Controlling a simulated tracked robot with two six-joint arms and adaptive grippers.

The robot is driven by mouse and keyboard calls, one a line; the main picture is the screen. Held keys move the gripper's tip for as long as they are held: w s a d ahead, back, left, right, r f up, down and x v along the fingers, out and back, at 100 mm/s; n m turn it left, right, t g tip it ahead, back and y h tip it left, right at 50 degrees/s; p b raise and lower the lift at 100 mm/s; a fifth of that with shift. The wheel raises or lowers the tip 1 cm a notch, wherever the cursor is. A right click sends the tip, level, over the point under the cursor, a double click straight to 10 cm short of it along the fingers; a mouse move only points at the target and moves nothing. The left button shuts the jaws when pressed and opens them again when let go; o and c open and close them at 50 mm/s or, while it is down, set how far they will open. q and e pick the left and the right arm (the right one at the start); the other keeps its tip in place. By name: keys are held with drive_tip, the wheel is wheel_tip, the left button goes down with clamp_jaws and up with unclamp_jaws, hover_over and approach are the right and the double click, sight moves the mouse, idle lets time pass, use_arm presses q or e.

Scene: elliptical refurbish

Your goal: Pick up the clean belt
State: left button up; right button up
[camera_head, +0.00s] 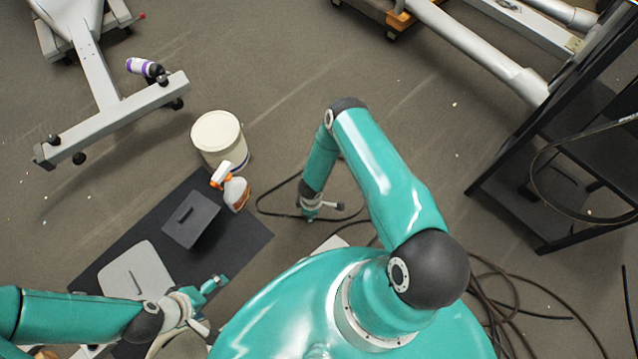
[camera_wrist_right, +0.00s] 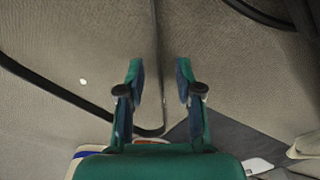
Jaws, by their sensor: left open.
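A thin dark belt (camera_head: 263,211) lies in a loose loop on the floor in the middle of the head view. My right gripper (camera_head: 320,212) points down over its right part. In the right wrist view my right gripper (camera_wrist_right: 160,75) is open, and a strand of the belt (camera_wrist_right: 50,88) shows beyond and between the fingers; I cannot tell whether they touch it. My left gripper (camera_head: 214,303) is open and empty beside the dark mat. Another belt (camera_head: 545,180) hangs on the rack at the right. The pictures do not show which belt is clean.
A dark mat (camera_head: 255,236) holds a grey box (camera_head: 190,220), a pale cover (camera_head: 135,272) and a spray bottle (camera_head: 236,192). A white bucket (camera_head: 217,137) stands behind. Cables (camera_head: 510,310) lie lower right. A black rack (camera_head: 540,150) stands right. Floor is open beyond the arm.

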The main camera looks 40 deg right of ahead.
drive_tip(key=f+b, duration=0.3)
drive_tip(key=f, duration=0.2)
drive_tip(key=shift+d, duration=0.2)
drive_tip(key=shift+r, duration=0.1)
